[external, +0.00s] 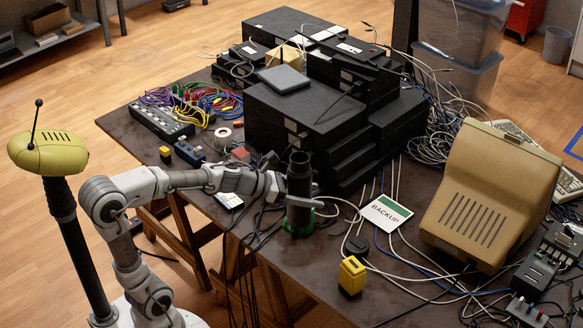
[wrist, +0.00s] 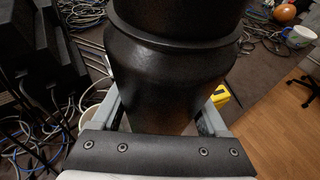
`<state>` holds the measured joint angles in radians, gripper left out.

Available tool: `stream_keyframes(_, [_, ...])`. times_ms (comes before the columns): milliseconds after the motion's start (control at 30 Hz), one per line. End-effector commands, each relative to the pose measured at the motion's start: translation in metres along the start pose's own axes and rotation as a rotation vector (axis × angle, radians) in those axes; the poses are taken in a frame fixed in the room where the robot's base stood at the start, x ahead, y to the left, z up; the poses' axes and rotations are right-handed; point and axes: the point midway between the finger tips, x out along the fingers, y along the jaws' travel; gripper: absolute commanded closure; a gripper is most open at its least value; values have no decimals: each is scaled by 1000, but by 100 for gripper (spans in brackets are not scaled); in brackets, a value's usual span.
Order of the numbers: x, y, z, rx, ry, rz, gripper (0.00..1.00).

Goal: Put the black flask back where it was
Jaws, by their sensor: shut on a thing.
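The black flask (external: 300,190) is an upright dark cylinder near the front edge of the table in the external view. My gripper (external: 301,201) is shut on it around its lower part. In the wrist view the flask (wrist: 172,75) fills the middle, between the two fingers of my gripper (wrist: 160,120). A green ring or band (external: 298,221) shows at the flask's foot. I cannot tell whether the flask touches the table or hangs just above it.
A white and green BACKUP card (external: 386,212), a yellow block (external: 352,276) and loose cables lie to the right. Stacked black boxes (external: 310,118) stand behind. A beige monitor (external: 490,195) is at the right. The dark table (external: 330,262) has some bare room at its front.

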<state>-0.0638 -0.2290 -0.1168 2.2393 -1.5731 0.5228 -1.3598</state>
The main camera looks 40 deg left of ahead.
Motion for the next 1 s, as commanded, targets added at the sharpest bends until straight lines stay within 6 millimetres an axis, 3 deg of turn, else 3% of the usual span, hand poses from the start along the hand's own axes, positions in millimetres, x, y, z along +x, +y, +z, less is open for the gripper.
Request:
stream_keyframes(300, [-10, 1, 25, 0, -3, 2, 100])
stream_keyframes(567, [12, -21, 38, 36, 10, -69, 100])
stream_keyframes(767, [38, -51, 54, 79, 17, -154, 100])
stream_keyframes(867, [54, -74, 64, 107, 20, -212, 100])
stream_keyframes(1000, [81, -118, 78, 152, 23, -315, 100])
